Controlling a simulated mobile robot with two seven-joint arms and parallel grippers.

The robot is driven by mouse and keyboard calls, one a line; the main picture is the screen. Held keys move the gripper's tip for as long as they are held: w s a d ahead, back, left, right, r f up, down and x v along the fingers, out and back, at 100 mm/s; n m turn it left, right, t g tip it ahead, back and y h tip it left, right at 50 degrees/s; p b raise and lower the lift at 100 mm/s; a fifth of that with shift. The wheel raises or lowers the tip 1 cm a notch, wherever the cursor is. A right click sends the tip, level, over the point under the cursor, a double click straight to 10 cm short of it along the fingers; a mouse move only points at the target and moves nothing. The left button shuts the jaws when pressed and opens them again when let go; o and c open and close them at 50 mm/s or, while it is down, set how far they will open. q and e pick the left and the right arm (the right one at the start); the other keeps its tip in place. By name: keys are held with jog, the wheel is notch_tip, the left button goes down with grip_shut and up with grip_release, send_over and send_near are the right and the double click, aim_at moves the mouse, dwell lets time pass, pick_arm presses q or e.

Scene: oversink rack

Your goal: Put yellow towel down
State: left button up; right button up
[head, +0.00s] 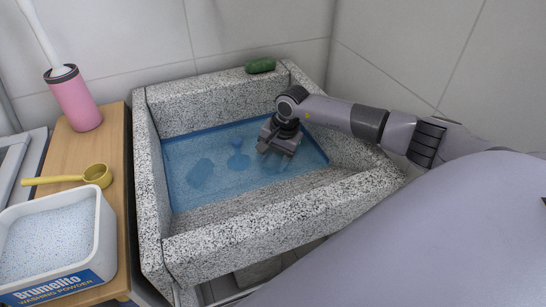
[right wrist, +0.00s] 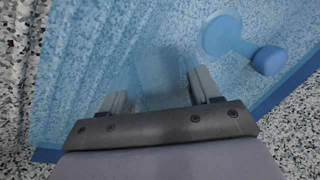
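No yellow towel can be made out in either view. My right gripper (head: 280,143) reaches down into the blue-tinted water (head: 215,185) of the speckled stone sink (head: 215,232). In the right wrist view its two fingers (right wrist: 160,95) stand apart. A blurred bluish shape (right wrist: 160,72) lies beyond and between them; I cannot tell what it is, and the fingers do not visibly clamp it. A darker flat patch (head: 200,172) shows in the water to the left. A blue round-based object with a knob (head: 238,160) is beside the gripper. My left gripper is not in view.
A green bar (head: 261,66) lies on the sink's back rim. On the wooden counter (head: 112,150) at left stand a pink holder (head: 76,100), a yellow scoop (head: 97,175) and a washing powder tub (head: 50,243). Tiled walls close the back and right.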

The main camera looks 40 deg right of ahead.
jog(key=shift+s+f, duration=0.2)
jog(key=shift+r+p, duration=0.45)
jog(key=shift+p, duration=0.1)
jog(key=v, duration=1.2)
jog(key=shift+r, duration=0.3)
jog(key=shift+w+p, duration=0.15)
jog(key=shift+p, duration=0.15)
